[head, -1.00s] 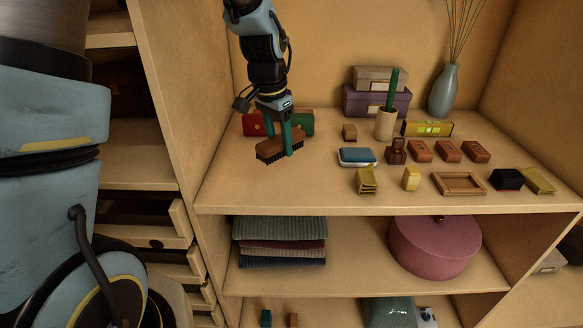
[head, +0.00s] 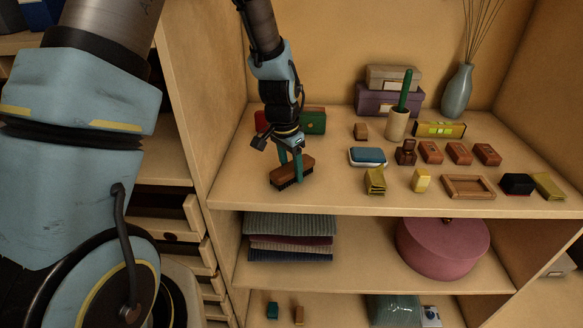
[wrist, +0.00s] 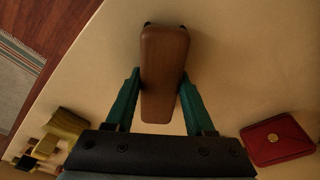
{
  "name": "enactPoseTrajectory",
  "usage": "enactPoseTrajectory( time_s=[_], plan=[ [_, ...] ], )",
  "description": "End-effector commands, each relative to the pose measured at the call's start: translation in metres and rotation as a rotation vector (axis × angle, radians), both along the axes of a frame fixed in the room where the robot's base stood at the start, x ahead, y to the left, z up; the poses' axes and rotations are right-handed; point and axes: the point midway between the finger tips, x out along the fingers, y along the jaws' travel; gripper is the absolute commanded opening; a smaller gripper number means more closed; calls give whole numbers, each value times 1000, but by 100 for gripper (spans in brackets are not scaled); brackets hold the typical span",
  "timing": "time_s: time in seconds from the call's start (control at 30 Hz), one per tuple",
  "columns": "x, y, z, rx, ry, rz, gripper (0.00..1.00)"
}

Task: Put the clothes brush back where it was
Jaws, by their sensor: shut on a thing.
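The clothes brush (head: 291,172) has a brown wooden back and dark bristles facing down. It is at the left part of the upper shelf (head: 330,196), near the front edge. My gripper (head: 291,166) is shut on the brush, with one green finger on each side of it. In the wrist view the brush (wrist: 164,70) lies lengthwise between the fingertips of my gripper (wrist: 160,85). The bristles appear at or very close to the shelf surface; I cannot tell whether they touch it.
A red box (wrist: 278,139) and a green box (head: 313,120) stand behind my gripper. A cup (head: 397,124) stands further back. Shelf around the brush is clear.

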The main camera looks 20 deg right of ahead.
Motion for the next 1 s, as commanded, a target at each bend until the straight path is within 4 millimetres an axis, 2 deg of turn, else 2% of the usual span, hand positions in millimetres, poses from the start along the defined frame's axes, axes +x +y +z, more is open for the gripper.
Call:
enactPoseTrajectory(
  time_s=[0.03, 0.07, 0.3, 0.67, 0.87, 1.0],
  plan=[
    [0, 0, -3, 0, 0, 0, 0],
    [0, 0, -2, 0, 0, 0, 57],
    [0, 0, -1, 0, 0, 0, 84],
    [0, 0, 5, -1, 0, 0, 84],
    [-1, 4, 32, -3, -3, 0, 84],
    [-2, 8, 60, -4, -6, 1, 84]
  ],
)
